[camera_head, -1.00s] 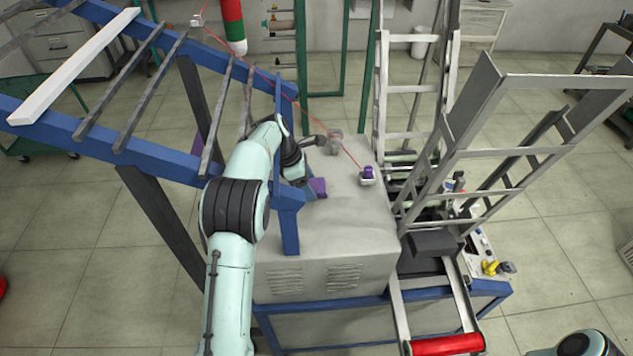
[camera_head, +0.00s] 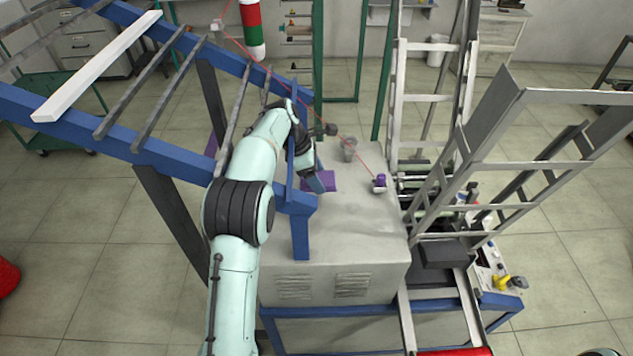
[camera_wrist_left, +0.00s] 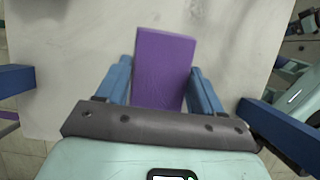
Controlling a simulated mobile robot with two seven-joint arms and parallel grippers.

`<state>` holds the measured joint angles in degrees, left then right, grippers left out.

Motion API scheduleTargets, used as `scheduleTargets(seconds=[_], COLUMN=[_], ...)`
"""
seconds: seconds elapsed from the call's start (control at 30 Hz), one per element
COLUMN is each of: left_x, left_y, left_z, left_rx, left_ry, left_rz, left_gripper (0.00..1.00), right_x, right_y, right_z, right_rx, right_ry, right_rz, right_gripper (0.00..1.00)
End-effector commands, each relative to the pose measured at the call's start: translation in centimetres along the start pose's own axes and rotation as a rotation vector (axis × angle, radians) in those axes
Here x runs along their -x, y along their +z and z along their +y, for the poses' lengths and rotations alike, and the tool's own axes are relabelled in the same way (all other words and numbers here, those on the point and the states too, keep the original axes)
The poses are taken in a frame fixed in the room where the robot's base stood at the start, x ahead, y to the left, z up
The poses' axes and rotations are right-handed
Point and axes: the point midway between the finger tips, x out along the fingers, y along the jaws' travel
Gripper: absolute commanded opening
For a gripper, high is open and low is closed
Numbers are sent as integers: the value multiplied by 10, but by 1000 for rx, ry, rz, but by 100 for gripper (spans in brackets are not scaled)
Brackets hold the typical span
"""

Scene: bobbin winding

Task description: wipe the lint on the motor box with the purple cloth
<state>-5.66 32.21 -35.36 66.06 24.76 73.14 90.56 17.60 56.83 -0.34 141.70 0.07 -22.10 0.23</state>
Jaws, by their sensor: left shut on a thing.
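The purple cloth (camera_head: 328,180) is a flat folded pad at the left part of the grey motor box top (camera_head: 350,220). My left gripper (camera_head: 318,183) is shut on it. In the left wrist view the cloth (camera_wrist_left: 165,62) sticks out between the blue fingers (camera_wrist_left: 160,88) over the pale box top (camera_wrist_left: 230,45). I cannot tell whether it touches the surface. Faint grey smudges show on the box top, but I cannot make out the lint clearly. My right gripper is not in view.
A blue frame post (camera_head: 301,230) stands close beside my left gripper. A purple bobbin (camera_head: 381,180) with a red thread (camera_head: 300,95) sits on the box to the right. A grey fitting (camera_head: 348,146) stands behind. Metal ladder-like racks (camera_head: 490,150) rise at right.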

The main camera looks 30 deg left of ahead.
Motion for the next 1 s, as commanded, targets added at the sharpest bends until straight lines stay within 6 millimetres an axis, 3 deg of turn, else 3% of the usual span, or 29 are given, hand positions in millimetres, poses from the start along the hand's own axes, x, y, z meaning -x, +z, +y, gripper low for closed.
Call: scheduleTargets(seconds=[0.5,0.8,1.0], left_x=[10,32,36], left_y=[4,13,15], left_z=[0,0,0], left_rx=[-1,-2,0], left_ry=[1,2,1], left_rz=[0,-1,0], left_gripper=[34,34,34], right_x=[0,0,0], right_y=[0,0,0], right_z=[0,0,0], right_rx=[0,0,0], right_ry=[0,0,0], right_rz=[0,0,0], right_gripper=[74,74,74])
